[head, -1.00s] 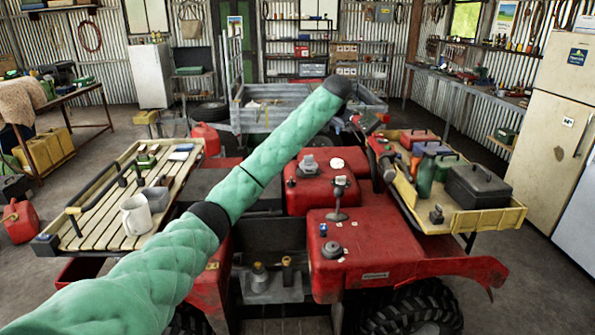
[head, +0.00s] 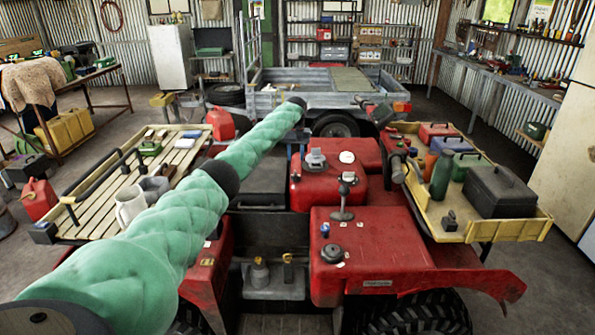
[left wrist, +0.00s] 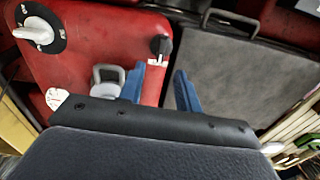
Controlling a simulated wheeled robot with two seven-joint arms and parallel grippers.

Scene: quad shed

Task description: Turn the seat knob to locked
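A small black knob (left wrist: 160,45) with a white label beside it sits on the red body (left wrist: 105,35), near the grey and black seat (left wrist: 245,75), in the left wrist view. I take it to be the seat knob; its lettering is unreadable. My left gripper (left wrist: 163,88) has two blue fingers standing apart, with nothing between them. In the picture they lie below the knob, apart from it. In the head view my green left arm reaches over the seat (head: 262,185), and its gripper is mostly hidden. My right gripper is in neither view now.
A grey knob (left wrist: 108,75) and a white OFF/ON dial (left wrist: 35,32) stand on the red body near the left fingers. A lever (head: 345,195) rises from the quad. A slatted rack (head: 100,205) and a loaded yellow tray (head: 510,230) flank it.

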